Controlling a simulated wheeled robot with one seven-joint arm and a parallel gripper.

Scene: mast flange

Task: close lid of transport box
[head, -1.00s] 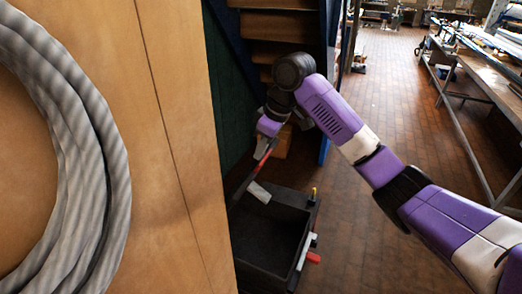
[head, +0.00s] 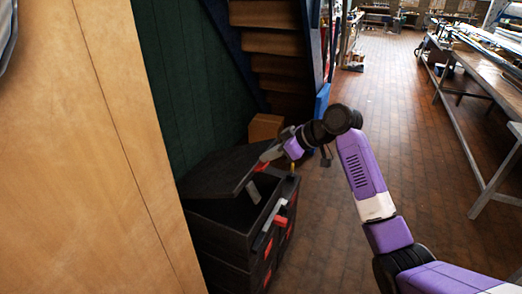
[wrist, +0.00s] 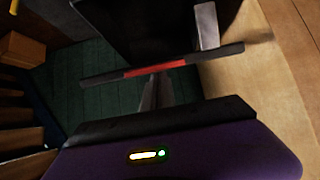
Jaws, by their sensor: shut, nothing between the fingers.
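The transport box (head: 222,247) is dark, with red and grey fittings, and stands on the floor beside the wooden panel in the head view. Its black lid (head: 212,172) is tilted over the box, partly open, with a gap at the front. A light grey latch (head: 254,191) hangs at the lid's edge. My gripper (head: 263,163) is at the lid's free edge. In the wrist view my gripper (wrist: 156,82) has its fingers together by the lid's edge bar with a red strip (wrist: 150,68). The grey latch also shows there (wrist: 206,26). Whether the fingers touch the lid is unclear.
The wooden panel (head: 90,160) stands close on the left of the box. A dark green wall (head: 182,80) and wooden stairs (head: 265,45) are behind it, with a small wooden block (head: 265,127). A workbench (head: 480,85) is far right. The brick floor (head: 350,120) between is open.

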